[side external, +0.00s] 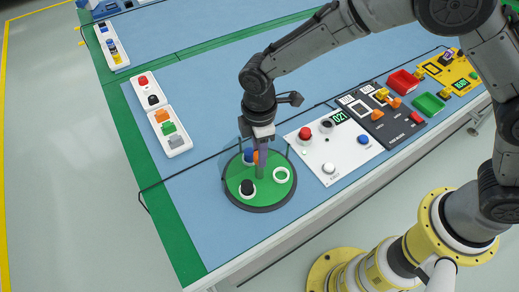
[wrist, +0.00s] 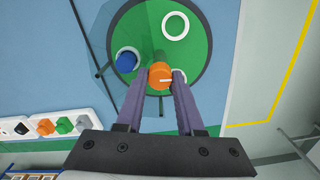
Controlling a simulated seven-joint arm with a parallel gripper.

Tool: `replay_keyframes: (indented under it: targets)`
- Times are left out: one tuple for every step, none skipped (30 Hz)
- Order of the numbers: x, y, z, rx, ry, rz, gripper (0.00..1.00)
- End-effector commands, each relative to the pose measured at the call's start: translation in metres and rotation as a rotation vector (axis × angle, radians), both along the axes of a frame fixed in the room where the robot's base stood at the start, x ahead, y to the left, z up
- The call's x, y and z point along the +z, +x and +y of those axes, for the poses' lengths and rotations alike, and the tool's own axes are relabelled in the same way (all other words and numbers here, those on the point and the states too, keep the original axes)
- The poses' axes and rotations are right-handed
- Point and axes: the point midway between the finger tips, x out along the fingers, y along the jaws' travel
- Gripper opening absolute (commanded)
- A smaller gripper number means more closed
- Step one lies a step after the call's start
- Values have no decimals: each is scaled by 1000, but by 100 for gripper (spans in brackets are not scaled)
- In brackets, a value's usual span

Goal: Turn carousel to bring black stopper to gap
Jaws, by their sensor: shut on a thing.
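The carousel is a round green disc (side external: 266,199) with a dark rim; it also shows in the wrist view (wrist: 195,60). The black stopper (side external: 246,187) sits on a white seat at the disc's front left. I cannot make it out in the wrist view. A blue stopper (side external: 249,155) sits farther back, also in the wrist view (wrist: 126,61). An empty white ring (side external: 281,175) lies on the right. My gripper (wrist: 160,77) has its purple fingers on either side of the orange knob (wrist: 160,72) and is shut on it. A clear guard (side external: 231,158) stands around part of the disc; its gap is unclear.
A white button panel (side external: 335,155) stands right of the carousel. A dark panel (side external: 380,112), red and green trays, and a yellow panel lie farther right. White strips with coloured pieces (side external: 165,134) lie at left. A dark cable runs across the blue table near the carousel.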

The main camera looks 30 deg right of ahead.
Motion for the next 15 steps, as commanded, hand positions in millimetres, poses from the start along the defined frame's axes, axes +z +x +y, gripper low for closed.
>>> replay_keyframes:
  targets:
    - [2, 1, 1, 22, 3, -4, 0]
    - [2, 1, 1, 37, 4, -4, 0]
    - [2, 1, 1, 58, 4, -4, 0]
    - [2, 1, 1, 72, 4, -4, 0]
    - [2, 1, 1, 87, 4, -4, 0]
    - [2, 1, 1, 107, 3, -4, 0]
    - [2, 1, 1, 123, 3, -4, 0]
    - [2, 1, 1, 137, 3, -4, 0]
    - [2, 1, 1, 158, 3, -5, 0]
    - [2, 1, 1, 172, 4, -5, 0]
    - [2, 1, 1, 188, 4, -5, 0]
    - [2, 1, 1, 207, 4, -5, 0]
    - [2, 1, 1, 223, 3, -5, 0]
    - [2, 1, 1, 237, 3, -4, 0]
    - [2, 1, 1, 258, 4, -4, 0]
